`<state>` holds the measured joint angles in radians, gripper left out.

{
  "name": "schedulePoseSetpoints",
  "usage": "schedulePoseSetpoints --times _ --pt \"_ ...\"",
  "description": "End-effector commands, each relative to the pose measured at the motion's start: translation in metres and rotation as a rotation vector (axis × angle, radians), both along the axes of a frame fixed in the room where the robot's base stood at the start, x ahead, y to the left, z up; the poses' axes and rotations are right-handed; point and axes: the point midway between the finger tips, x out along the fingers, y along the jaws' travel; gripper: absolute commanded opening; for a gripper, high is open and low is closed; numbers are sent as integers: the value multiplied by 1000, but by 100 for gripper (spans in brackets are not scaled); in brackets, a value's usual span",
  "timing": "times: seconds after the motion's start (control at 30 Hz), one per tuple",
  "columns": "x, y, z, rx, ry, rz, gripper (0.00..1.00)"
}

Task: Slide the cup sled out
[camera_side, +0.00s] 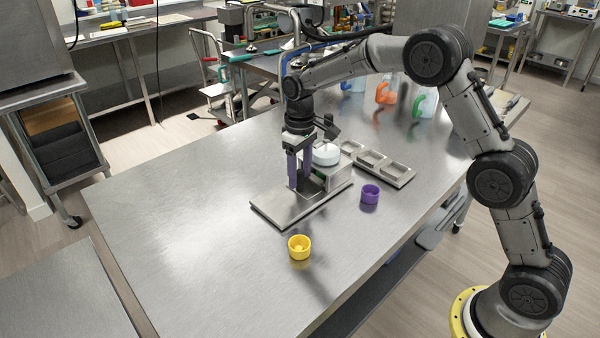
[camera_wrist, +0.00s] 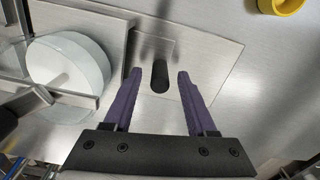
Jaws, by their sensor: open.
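The gummy depositor stands on a flat steel base plate (camera_side: 275,212) in the middle of the table, with a white round hopper (camera_side: 326,155) on top. The hopper also shows at the left of the wrist view (camera_wrist: 85,55). A dark upright peg (camera_wrist: 160,76), which looks like the cup sled's handle, stands above a small metal plate (camera_wrist: 150,35). My gripper (camera_wrist: 157,78) points down with its purple fingers apart, one on each side of the peg. I see gaps between peg and fingers. In the side view my gripper (camera_side: 299,184) hides most of the sled.
A yellow cup (camera_side: 299,247) stands near the table's front edge, and a purple cup (camera_side: 370,194) to the right of the depositor. Coloured jugs (camera_side: 385,93) stand at the back. The table's left side is clear.

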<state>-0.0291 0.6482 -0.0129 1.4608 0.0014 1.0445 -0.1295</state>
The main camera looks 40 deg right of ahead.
Motion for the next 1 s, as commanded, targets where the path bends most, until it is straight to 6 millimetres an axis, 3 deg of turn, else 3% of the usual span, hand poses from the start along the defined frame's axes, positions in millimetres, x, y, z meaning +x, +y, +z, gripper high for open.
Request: schedulePoseSetpoints --times 0.3,0.63,1.0 --pt "0 0 -3 0 0 0 57" --pt "0 0 -2 0 -1 0 0" --pt "0 0 -2 0 -1 0 0"
